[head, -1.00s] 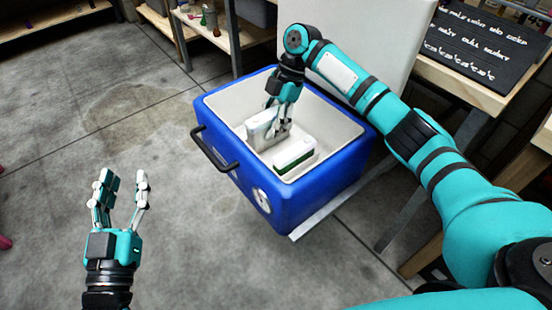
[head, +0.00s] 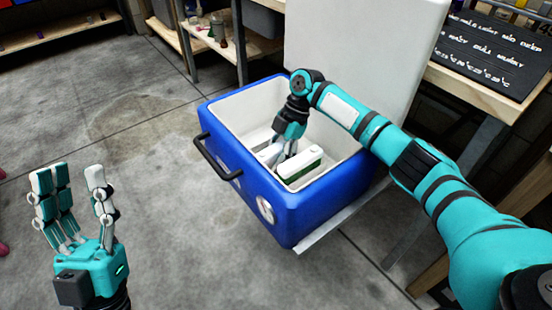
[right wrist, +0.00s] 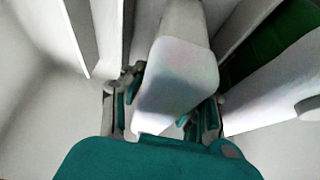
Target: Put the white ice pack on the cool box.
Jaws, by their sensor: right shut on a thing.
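The cool box (head: 305,216) is blue with a white inside and stands open. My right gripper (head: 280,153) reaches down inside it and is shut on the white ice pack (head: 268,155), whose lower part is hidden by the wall. In the right wrist view the white pack (right wrist: 175,90) sits between the fingers. A white-and-green pack (head: 300,166) stands just right of it, and also shows at the right of the wrist view (right wrist: 268,48). My left gripper (head: 74,177) is open and empty, left of the box, above the floor.
The box's black handle (head: 215,157) sticks out at its left side. A large white panel (head: 365,50) rises behind the box. A bench with a dark lettered board (head: 490,50) is at the right; shelves (head: 215,38) are behind. Grey floor (head: 130,130) is free on the left.

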